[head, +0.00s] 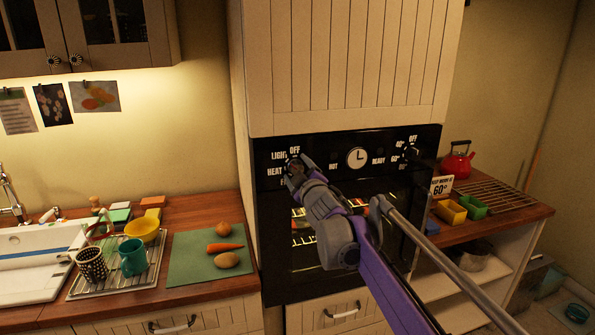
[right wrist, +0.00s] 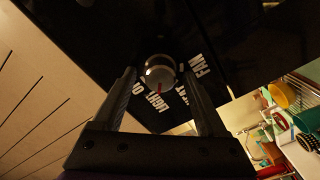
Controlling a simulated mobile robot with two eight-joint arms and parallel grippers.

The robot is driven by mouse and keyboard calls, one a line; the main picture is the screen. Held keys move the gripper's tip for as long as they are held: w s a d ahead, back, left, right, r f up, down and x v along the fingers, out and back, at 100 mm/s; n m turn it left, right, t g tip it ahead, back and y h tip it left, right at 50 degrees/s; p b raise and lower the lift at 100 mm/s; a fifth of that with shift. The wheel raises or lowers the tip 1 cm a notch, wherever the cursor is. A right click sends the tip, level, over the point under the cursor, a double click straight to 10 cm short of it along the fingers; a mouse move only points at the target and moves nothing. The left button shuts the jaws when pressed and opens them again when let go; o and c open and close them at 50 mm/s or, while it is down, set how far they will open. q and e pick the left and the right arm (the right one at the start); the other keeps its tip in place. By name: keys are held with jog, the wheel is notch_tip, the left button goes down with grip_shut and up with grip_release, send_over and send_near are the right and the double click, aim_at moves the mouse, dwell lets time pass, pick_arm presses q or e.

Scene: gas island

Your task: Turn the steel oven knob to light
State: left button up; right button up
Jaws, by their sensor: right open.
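The steel oven knob (right wrist: 160,72) sits on the black oven panel in the right wrist view. Its red mark points roughly toward the LIGHT label (right wrist: 157,102), between OFF and HEAT. In the head view my right gripper (head: 297,165) is at the left knob, by the LIGHT, OFF and HEAT labels, and largely hides that knob. In the right wrist view the gripper is open, with one finger on each side of the knob. I see a gap beside the knob on both sides; contact is not evident. My left gripper is not in view.
The black oven front (head: 274,230) has a clock (head: 357,158) and a second knob (head: 411,152) at right. A cutting board (head: 190,265) with vegetables and a dish rack lie on the left counter. A red kettle (head: 458,162) stands at right.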

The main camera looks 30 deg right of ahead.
jog(key=shift+s, duration=0.15)
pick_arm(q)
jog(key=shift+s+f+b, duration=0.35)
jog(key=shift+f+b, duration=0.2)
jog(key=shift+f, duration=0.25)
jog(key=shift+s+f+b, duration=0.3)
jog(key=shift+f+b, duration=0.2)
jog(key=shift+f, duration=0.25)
pick_arm(e)
jog(key=v, duration=1)
jog(key=shift+s, duration=0.3)
jog(key=shift+f, duration=0.1)
